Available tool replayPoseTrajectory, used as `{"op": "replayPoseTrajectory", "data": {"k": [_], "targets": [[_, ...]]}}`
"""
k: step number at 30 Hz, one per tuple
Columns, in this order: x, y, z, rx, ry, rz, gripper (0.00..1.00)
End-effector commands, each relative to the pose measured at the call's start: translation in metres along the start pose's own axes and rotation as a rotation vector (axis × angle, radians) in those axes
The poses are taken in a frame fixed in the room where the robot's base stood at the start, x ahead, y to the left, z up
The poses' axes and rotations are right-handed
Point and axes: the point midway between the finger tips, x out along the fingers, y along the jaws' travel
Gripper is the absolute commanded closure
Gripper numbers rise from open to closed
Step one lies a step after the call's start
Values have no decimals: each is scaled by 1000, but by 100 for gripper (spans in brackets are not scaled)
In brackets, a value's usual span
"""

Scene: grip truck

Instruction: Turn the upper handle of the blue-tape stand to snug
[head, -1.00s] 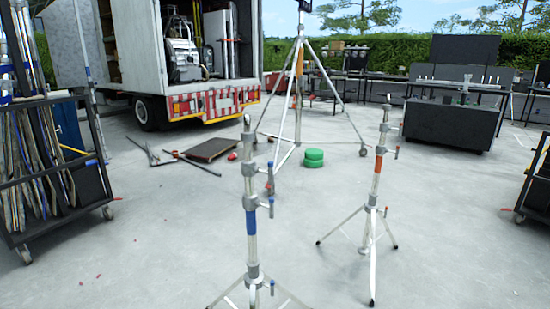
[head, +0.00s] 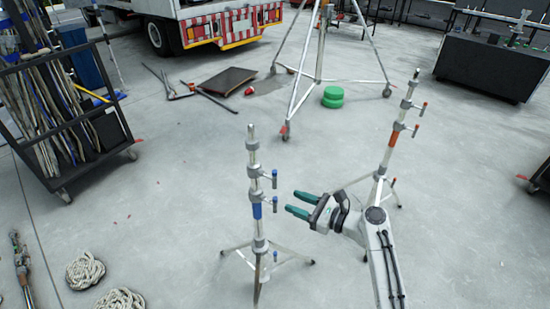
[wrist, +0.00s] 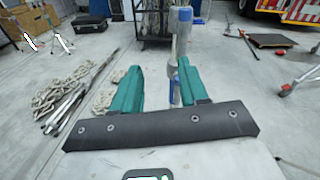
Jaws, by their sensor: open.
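The blue-tape stand (head: 257,212) stands upright on tripod legs near the middle of the head view, a silver column with a blue band. Its upper handle (head: 274,176) is a short side lever with a blue end on the column's right, above a similar lower handle (head: 274,200). My gripper (head: 292,202) is open and empty, to the right of the stand at about the lower handle's height in the picture, with a gap between. In the wrist view the stand (wrist: 181,38) shows beyond the green fingers, nearer the right one, which hides part of it.
An orange-tape stand (head: 391,139) stands behind my arm on the right. A loaded cart (head: 70,130) is at the left, with rope coils (head: 86,271) on the floor below it. A green round object (head: 333,97) lies farther back. Floor left of the stand is clear.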

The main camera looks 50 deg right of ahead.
Motion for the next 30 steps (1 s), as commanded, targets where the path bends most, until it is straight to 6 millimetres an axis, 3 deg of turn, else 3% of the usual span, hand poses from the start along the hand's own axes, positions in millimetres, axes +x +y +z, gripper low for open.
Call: {"op": "replayPoseTrajectory", "data": {"k": [1,3,8,21,30], "targets": [[-4,-16,15,60,-27,-35,56],[-6,-27,22,123,-56,-64,56],[-1,-36,27,172,-82,-84,56],[72,-41,32,169,-79,-80,56],[98,-44,32,168,-78,-82,56]]}}
